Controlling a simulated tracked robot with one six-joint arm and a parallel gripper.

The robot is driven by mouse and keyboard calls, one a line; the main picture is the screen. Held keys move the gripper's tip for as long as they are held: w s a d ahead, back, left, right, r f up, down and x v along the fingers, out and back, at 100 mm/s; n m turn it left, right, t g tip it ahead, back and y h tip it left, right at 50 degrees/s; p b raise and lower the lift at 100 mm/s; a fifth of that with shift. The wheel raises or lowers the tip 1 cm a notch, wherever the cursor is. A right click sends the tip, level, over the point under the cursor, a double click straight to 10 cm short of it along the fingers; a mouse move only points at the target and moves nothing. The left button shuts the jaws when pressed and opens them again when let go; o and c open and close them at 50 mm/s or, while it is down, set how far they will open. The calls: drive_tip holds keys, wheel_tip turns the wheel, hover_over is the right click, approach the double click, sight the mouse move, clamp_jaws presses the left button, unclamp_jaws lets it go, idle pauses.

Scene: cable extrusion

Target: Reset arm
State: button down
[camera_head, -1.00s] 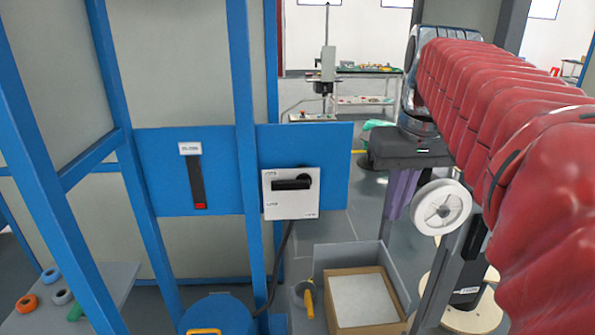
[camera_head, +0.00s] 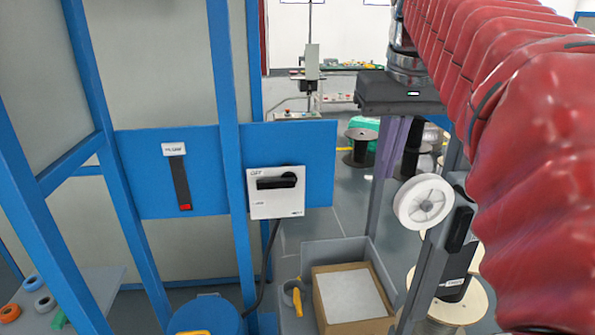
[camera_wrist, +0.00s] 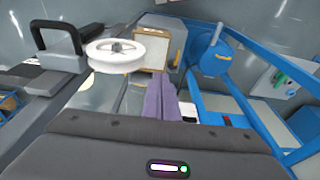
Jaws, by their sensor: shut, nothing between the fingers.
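My arm, in a red ribbed cover (camera_head: 500,90), reaches in from the right in the head view. My gripper (camera_head: 386,172) hangs below a dark grey wrist block, its purple fingers pointing down. The fingers also show in the wrist view (camera_wrist: 162,90), side by side, shut and empty. They are clear of the things around them. Part of the arm's upper end is cut off by the picture's top edge.
A blue frame carries a panel with a white switch box (camera_head: 275,192). A grey bin (camera_head: 335,252) holds a cardboard box (camera_head: 352,298). A white reel (camera_head: 423,202) stands on a post right of my fingers. A blue drum (camera_head: 206,315) is at the bottom.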

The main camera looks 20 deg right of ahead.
idle(0.4)
wheel_tip(320, 180, down, 11)
drive_tip(key=w+a+m+t+h, duration=0.1)
drive_tip(key=w+a+t, duration=0.1)
drive_tip(key=w, duration=0.1)
drive_tip(key=s+a+f+n, duration=0.2)
drive_tip(key=s+a+f, duration=0.2)
drive_tip(key=a+f, duration=0.2)
drive_tip(key=s+a+f+n+t+y, duration=0.1)
drive_tip(key=s+a+f+n, duration=0.1)
drive_tip(key=s+a+f, duration=0.2)
drive_tip(key=a+f, duration=0.3)
drive_tip(key=a, duration=0.3)
drive_tip(key=shift+s+a+y, duration=0.15)
drive_tip(key=shift+s+y, duration=0.05)
drive_tip(key=shift+y, duration=0.1)
idle(0.4)
